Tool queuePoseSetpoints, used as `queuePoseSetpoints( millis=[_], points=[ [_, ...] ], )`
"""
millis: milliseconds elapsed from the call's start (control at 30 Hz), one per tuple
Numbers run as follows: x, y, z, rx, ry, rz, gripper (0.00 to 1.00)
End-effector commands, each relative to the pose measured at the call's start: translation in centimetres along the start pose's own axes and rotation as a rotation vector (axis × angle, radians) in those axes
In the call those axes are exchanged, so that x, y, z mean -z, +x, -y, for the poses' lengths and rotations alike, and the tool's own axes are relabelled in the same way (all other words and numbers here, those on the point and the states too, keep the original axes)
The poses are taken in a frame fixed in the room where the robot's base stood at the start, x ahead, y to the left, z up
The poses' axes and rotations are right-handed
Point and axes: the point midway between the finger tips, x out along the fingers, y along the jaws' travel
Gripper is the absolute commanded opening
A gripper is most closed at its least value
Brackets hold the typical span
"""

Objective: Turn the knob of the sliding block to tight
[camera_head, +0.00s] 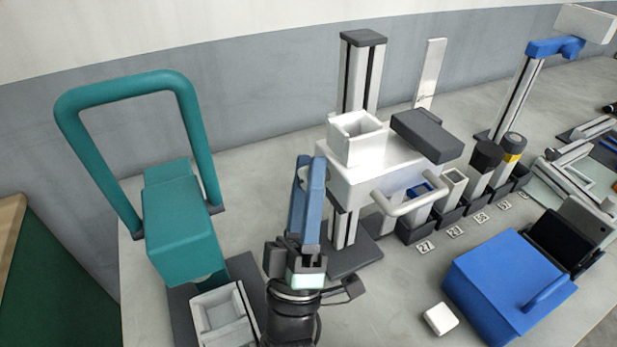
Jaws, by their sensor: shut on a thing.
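My gripper (305,262) is the dark hand at the lower middle, in front of the white machine (365,180). It looks shut, and its own body hides most of what lies between its jaws. A long blue-grey piece (308,205) rises from the jaw area, and a small pale green part (306,279) shows on the near side. I cannot tell what either one is. A blue block (555,47) sits high on a grey post at the upper right, apart from my gripper. I cannot make out a knob or its setting.
A teal machine with a tall loop handle (180,225) stands close on the left. A pale bin (224,318) is below it. Several dark holders (450,215) with number tags line the right. A blue box (508,283) and a white block (440,319) lie at the front right.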

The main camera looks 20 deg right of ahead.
Motion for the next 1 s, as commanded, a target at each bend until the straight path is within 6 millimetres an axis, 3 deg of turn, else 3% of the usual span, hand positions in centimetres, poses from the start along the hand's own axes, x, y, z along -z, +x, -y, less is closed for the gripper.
queuePoseSetpoints(
  millis=[67,100,233,733,867,1000],
  points=[
    [0.0,0.0,0.0,0.001,0.001,0.0,0.0],
    [0.0,0.0,0.0,0.001,0.001,0.0,0.49],
    [0.0,0.0,0.0,0.001,0.001,0.0,0.72],
    [0.0,-0.5,0.1,0.002,0.001,0.001,0.73],
    [-0.1,-2.4,0.2,0.003,0.001,0.002,0.73],
    [-0.1,-5.7,0.3,0.007,0.001,0.002,0.73]
  ],
)
